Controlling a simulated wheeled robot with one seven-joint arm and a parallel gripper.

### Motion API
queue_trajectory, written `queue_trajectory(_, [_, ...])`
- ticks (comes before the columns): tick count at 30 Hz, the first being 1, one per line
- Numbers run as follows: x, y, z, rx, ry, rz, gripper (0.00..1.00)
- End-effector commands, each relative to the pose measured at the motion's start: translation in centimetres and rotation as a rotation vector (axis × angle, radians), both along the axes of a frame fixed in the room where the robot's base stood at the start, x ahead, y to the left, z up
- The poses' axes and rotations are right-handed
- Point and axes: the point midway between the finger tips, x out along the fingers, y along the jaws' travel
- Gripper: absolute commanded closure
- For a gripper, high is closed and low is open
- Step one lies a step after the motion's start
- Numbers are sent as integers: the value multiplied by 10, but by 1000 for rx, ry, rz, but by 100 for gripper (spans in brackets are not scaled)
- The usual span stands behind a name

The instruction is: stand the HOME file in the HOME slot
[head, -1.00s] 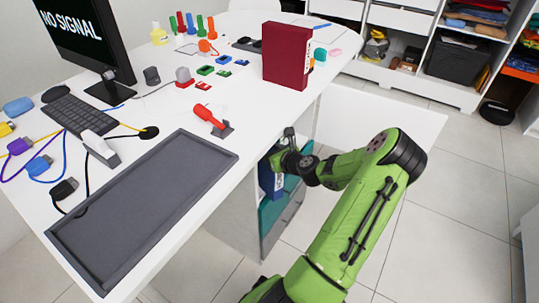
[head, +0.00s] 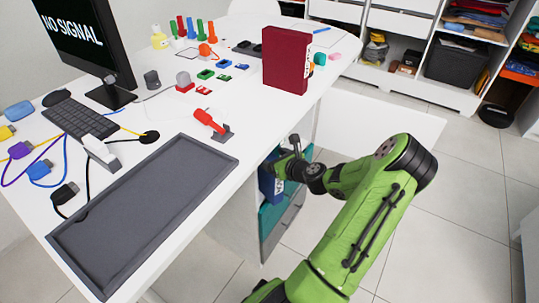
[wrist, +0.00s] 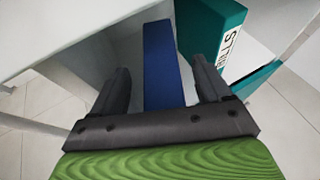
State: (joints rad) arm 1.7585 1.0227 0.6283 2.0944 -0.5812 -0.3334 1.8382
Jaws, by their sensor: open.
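A dark red file (head: 285,58) stands upright on the white desk, its label too small to read. A blue file (head: 267,182) stands in the compartment at the desk's side, its label partly hidden by my gripper. In the wrist view the blue file (wrist: 163,62) shows between my fingers. My gripper (wrist: 162,82) is open, with a finger on each side of the blue file's line; I cannot tell whether they touch it. In the head view my gripper (head: 283,158) is at the compartment's upper part. I cannot read HOME on any file or slot.
Open floor (head: 455,215) lies to the right.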

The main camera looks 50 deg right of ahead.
Motion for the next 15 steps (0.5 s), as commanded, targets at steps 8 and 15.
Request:
queue_trajectory(8, [-65,19,32,1,1,-5,23])
queue_trajectory(15, [-84,26,38,0,-1,-1,23])
